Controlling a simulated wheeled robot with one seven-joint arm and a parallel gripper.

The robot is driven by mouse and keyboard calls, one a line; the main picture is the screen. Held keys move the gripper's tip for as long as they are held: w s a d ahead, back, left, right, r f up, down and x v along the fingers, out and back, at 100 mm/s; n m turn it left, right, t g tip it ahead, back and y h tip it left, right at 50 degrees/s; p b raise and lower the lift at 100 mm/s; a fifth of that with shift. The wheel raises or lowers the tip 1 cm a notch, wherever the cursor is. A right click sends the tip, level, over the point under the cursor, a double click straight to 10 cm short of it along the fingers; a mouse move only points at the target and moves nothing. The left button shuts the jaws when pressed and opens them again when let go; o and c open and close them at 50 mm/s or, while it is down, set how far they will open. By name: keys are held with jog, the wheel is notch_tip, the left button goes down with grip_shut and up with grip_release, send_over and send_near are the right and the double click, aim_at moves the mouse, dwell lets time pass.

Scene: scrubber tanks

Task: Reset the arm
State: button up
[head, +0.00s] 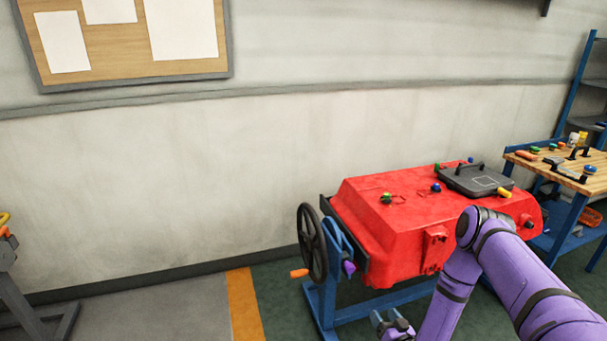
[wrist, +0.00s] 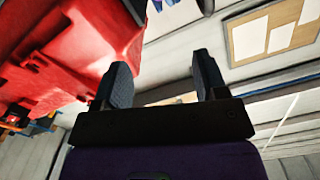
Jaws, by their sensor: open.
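My purple arm (head: 515,285) rises at the lower right of the head view, in front of a red tank (head: 385,235), and bends down toward the floor. My gripper (wrist: 162,80) shows in the wrist view with its two dark fingers apart and nothing between them. In the head view part of my gripper (head: 393,325) shows at the bottom edge, below the tank and beside its blue stand. The rest of it is cut off by the frame. The red tank also shows in the wrist view (wrist: 60,50), left of the fingers, apart from them.
The tank's blue stand (head: 328,315) carries a black handwheel (head: 312,243) with an orange handle. A black lid (head: 465,180) lies on the tank. A wooden workbench (head: 550,170) with small parts stands at right. Floor left of the orange stripe (head: 245,305) is largely clear.

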jog(key=w+d+r+n+g+h, duration=0.1)
jog(key=w+r+n+g, duration=0.1)
jog(key=w+r, duration=0.6)
jog(key=w+d+r+n+g, duration=0.15)
jog(key=w+r, duration=0.25)
jog(key=r, duration=0.8)
jog(key=s+d+r+g+h, duration=0.1)
jog(key=s+r+h, duration=0.1)
jog(key=r, duration=0.8)
jog(key=s+d+r+g+h, duration=0.1)
jog(key=r+g, duration=0.1)
jog(key=r, duration=0.8)
jog(key=s+d+r+m+g+h, duration=0.1)
jog(key=s+r+m+g+h, duration=0.1)
jog(key=s+r, duration=1.6)
jog(key=s+r+m+g, duration=0.2)
jog(key=s+r+g, duration=0.1)
jog(key=s, duration=2)
jog(key=shift+a+r, duration=0.45)
jog(key=shift+r, duration=0.25)
